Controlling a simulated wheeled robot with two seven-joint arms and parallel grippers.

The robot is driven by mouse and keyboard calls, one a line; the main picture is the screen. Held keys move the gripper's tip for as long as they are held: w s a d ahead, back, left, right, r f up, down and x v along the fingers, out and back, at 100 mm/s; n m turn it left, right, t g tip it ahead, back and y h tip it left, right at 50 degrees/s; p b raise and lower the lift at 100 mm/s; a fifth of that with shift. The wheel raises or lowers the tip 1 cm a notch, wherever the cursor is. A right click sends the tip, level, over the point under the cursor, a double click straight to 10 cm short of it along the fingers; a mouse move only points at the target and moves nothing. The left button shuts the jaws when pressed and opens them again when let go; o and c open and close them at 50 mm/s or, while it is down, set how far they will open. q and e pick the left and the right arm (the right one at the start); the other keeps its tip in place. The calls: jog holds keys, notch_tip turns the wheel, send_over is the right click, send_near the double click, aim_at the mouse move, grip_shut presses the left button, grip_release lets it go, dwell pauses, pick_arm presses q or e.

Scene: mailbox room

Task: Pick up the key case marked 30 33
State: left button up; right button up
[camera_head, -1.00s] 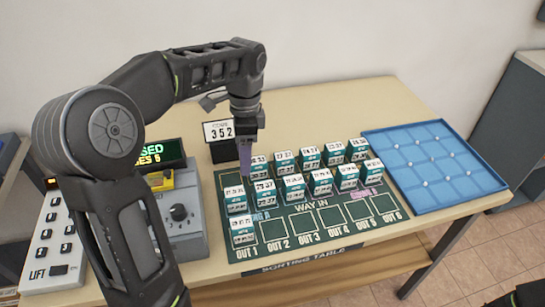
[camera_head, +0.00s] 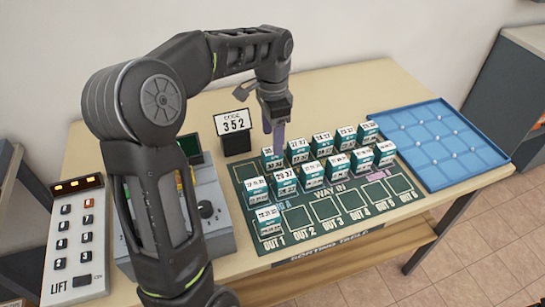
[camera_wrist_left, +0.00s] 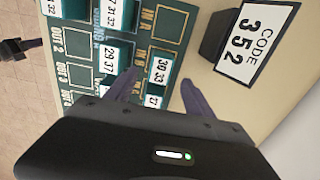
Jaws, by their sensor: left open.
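The key case marked 30 33 (camera_wrist_left: 158,69) is a white-topped teal block. In the left wrist view it stands between my left gripper's fingers, and its lower part is partly hidden. In the head view, the case at the left end of the back row (camera_head: 272,159) appears to be the same one. My left gripper (camera_head: 273,132) is open and empty, pointing down just behind and above that case. Its two purple fingers also show in the left wrist view (camera_wrist_left: 158,82). A dark shape at the left edge of the wrist view may be my right gripper (camera_wrist_left: 17,48).
Several similar cases stand close by on the green sorting board (camera_head: 325,208). A CODE 352 sign (camera_head: 234,122) stands left of my gripper. A blue tray (camera_head: 440,145) lies at the right. A grey dial box (camera_head: 212,205) and a LIFT panel (camera_head: 75,240) are at the left.

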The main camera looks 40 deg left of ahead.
aim_at(272, 158)
pick_arm(q)
jog(key=shift+f, duration=0.6)
jog(key=shift+a+f+p, duration=0.1)
jog(key=shift+f+p, duration=0.4)
jog(key=shift+f, duration=2.1)
jog(key=shift+c, duration=0.3)
grip_shut()
